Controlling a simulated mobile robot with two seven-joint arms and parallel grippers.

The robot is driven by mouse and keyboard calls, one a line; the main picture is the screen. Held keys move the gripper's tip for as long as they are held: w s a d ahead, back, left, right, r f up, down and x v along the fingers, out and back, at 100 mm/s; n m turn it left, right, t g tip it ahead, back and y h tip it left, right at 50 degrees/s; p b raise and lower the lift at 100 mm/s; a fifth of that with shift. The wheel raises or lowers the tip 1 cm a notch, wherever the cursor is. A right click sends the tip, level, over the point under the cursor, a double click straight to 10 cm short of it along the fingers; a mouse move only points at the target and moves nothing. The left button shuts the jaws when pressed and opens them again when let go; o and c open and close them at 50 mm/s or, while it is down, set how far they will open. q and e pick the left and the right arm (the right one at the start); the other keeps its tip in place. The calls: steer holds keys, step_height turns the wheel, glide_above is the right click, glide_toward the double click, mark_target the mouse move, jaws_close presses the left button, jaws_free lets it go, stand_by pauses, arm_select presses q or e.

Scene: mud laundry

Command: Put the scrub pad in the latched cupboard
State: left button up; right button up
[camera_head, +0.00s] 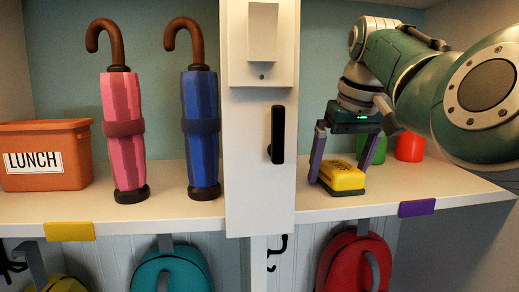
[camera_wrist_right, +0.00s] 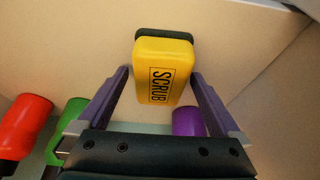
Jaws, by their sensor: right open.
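The scrub pad (camera_head: 343,178) is a yellow block with a dark green underside, lying on the white shelf on the right in the head view. It also shows in the right wrist view (camera_wrist_right: 165,70), with SCRUB printed on it. My right gripper (camera_head: 338,170) points down at the pad, its purple fingers apart on either side of it. In the wrist view the gripper (camera_wrist_right: 160,78) shows gaps beside the pad. A white upright panel (camera_head: 260,190) with a black handle (camera_head: 277,134) stands mid-view; I cannot tell whether it belongs to the latched cupboard. My left gripper is out of view.
Green (camera_head: 373,149) and red (camera_head: 410,147) objects stand behind the pad; a purple one (camera_wrist_right: 188,122) shows in the wrist view. Left of the panel are pink (camera_head: 123,130) and blue (camera_head: 200,130) umbrellas and an orange LUNCH bin (camera_head: 70,175). Bags hang below the shelf.

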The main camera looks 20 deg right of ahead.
mark_target(340, 166)
steer(key=b+v, duration=0.5)
steer(key=v, duration=0.1)
steer(key=shift+s+b, duration=0.15)
steer(key=shift+b, duration=0.25)
steer(key=p+v, duration=0.2)
steer(key=v, duration=0.1)
steer(key=shift+a+r, duration=0.15)
steer(key=shift+r, duration=0.25)
steer(key=shift+v, duration=1.05)
steer(key=shift+s+f, duration=0.1)
